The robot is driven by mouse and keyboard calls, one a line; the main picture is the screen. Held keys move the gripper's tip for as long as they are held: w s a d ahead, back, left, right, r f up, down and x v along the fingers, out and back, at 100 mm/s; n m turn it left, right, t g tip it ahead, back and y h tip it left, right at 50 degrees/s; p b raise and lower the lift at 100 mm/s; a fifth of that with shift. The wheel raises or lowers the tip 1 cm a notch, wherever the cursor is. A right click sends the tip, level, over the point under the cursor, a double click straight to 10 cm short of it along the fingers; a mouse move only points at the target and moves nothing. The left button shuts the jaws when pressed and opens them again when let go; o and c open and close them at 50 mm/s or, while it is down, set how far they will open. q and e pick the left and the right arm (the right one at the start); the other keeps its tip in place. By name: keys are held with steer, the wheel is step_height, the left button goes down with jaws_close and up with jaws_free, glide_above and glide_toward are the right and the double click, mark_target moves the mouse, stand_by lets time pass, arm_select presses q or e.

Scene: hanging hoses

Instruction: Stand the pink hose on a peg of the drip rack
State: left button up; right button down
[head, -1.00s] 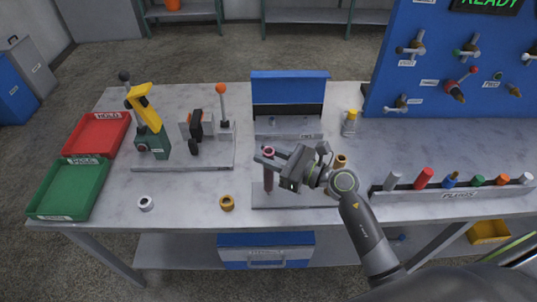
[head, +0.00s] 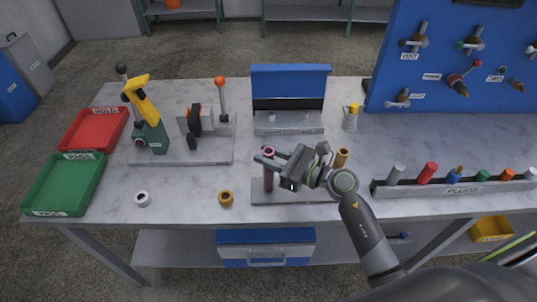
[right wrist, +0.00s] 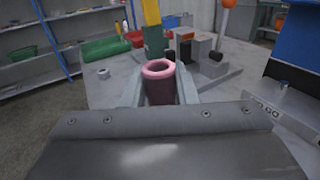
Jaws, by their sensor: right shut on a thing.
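The pink hose (head: 268,181) is a short upright tube with a pink rim and a dark body. My right gripper (head: 264,157) is shut on its upper part, and the hose also shows between the fingers in the right wrist view (right wrist: 158,68). The drip rack (head: 297,196) is a low grey base near the bench's front edge. The hose is over or at its left end; its lower end looks close to the base, but I cannot tell whether it is around a peg. A tan hose (head: 342,157) stands at the rack's right. My left gripper is out of view.
Loose white (head: 143,199) and orange-brown (head: 225,198) rings lie to the left. A clamp fixture (head: 185,160) and red (head: 92,128) and green (head: 65,183) trays stand farther left. A plug rail (head: 455,188) is at right; a blue-backed stand (head: 290,120) is behind.

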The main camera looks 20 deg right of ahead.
steer(key=shift+f, duration=0.3)
steer(key=c, duration=1.1)
jaws_free()
steer(key=shift+b+v, duration=3.5)
steer(key=shift+v, duration=5.25)
steer(key=shift+r, duration=0.1)
